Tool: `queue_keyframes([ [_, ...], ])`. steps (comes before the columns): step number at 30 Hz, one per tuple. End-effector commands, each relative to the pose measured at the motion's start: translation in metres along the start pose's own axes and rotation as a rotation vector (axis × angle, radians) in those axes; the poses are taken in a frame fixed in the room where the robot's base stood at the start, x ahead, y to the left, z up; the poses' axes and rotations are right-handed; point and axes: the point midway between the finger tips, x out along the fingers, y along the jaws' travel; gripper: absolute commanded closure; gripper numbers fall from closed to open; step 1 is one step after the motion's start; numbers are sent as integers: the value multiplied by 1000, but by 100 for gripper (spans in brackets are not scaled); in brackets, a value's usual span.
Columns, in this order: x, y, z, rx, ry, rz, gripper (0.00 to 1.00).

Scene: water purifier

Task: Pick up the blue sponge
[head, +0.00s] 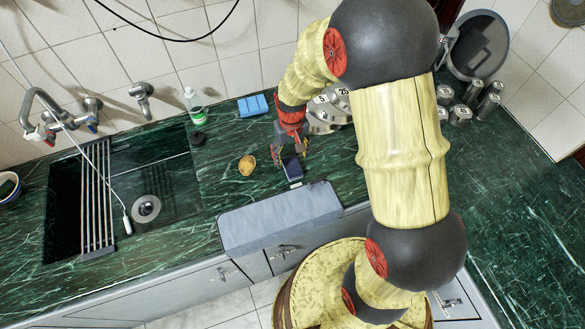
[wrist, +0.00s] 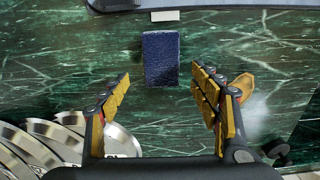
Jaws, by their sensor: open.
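A dark blue block with a sponge-like surface (head: 292,168) lies on the green marble counter. In the wrist view this block (wrist: 160,58) lies just beyond my fingertips, lined up between the two fingers and apart from both. My gripper (head: 290,155) is open and empty above the counter; its fingers with yellow pads also show in the wrist view (wrist: 160,85). A second, lighter blue block (head: 253,105) lies at the back of the counter near the tiled wall. I cannot tell for certain which block is the sponge.
A grey box-like piece (head: 280,219) lies at the counter's front edge. A tan lump (head: 247,165) is left of my gripper. Silver discs (head: 322,114) stand behind it. A bottle (head: 194,105) stands by the sink (head: 150,207). Metal canisters (head: 470,98) are at the right.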

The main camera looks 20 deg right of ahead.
Motion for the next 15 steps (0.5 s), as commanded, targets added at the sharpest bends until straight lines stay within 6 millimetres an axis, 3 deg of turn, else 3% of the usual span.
queue_keyframes([
  [7, 38, -2, 2, 0, -3, 0, 37],
  [15, 40, -2, 2, 0, -1, 0, 37],
])
